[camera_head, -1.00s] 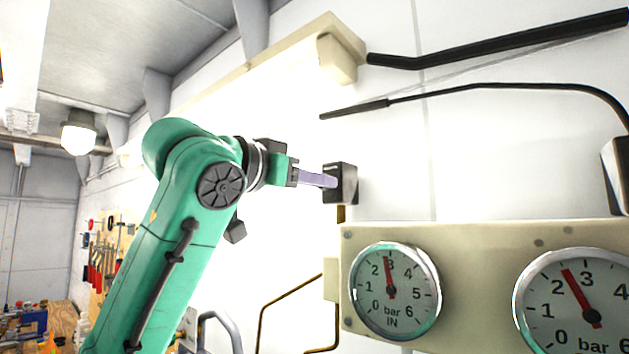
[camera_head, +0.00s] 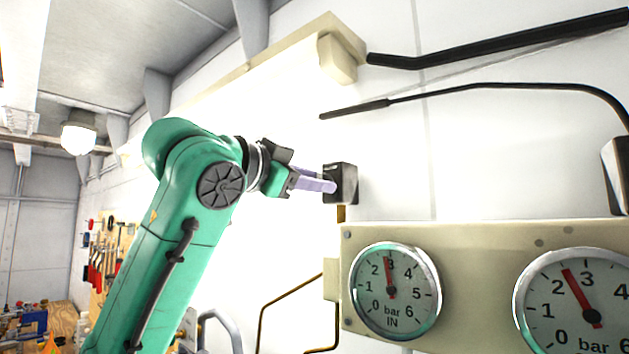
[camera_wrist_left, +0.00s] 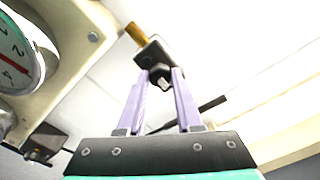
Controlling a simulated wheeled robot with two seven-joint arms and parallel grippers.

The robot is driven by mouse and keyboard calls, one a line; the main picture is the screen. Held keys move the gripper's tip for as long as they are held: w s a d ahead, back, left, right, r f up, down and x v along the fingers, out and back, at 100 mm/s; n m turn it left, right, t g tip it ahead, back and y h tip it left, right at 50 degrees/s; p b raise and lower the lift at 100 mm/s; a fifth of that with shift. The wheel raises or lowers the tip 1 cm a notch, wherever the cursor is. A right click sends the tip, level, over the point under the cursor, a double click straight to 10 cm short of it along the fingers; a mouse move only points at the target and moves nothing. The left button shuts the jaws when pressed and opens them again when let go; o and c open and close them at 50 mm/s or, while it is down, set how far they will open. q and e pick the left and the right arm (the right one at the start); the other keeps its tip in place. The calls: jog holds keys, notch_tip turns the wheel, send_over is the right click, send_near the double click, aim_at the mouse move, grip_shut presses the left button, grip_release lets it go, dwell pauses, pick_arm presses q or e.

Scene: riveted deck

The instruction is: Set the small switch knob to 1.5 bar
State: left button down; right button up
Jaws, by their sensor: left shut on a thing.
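The small switch is a dark box (camera_head: 343,182) on the white wall, and it also shows in the left wrist view (camera_wrist_left: 154,49). Its small dark knob (camera_wrist_left: 160,76) sits between the purple fingertips in the left wrist view. My left gripper (camera_head: 331,185) reaches the box from the left in the head view and is shut on the knob. The fingers hide the knob in the head view, and I cannot read any scale marks on the switch. My right gripper is not in view.
A cream panel (camera_head: 480,238) below right of the switch carries the IN gauge (camera_head: 395,290), needle just under 3 bar, and a second gauge (camera_head: 577,305), needle between 2 and 3. A brass pipe (camera_head: 340,213) leaves the switch downward. Black rods (camera_head: 480,47) cross the wall above.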

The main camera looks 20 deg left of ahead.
pick_arm(q)
jog(key=c, duration=0.6)
grip_release()
jog(key=b+v, duration=0.6)
jog(key=v, duration=0.8)
jog(key=shift+s, duration=0.3)
